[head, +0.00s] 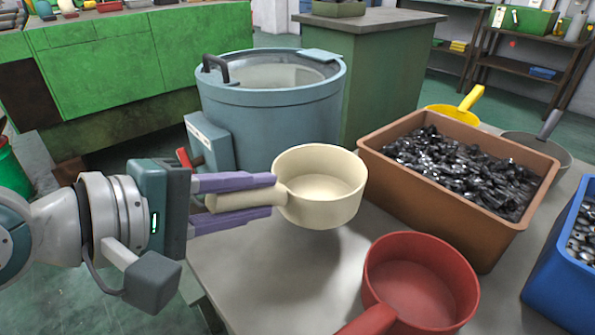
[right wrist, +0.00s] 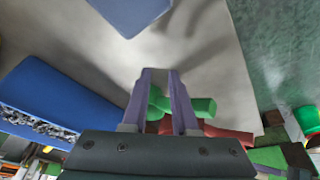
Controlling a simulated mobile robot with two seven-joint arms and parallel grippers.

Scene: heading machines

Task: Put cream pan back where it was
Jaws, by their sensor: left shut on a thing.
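The cream pan (head: 322,194) is in the middle of the head view. It is upright, and its bowl looks empty. My left gripper (head: 275,196) is shut on its handle (head: 240,199), with purple fingers along both sides. The pan is above the grey table (head: 260,265), with a shadow below it. My right gripper (right wrist: 160,72) shows only in the right wrist view. Its purple fingers are apart, with no held thing clear between them.
A red pan (head: 425,280) stands in front. A brown crate (head: 440,235) of dark metal parts is right of the cream pan, close to it. A blue crate (head: 560,285) is at the right edge. A blue-grey drum (head: 265,120) stands behind. Bare table lies below the pan.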

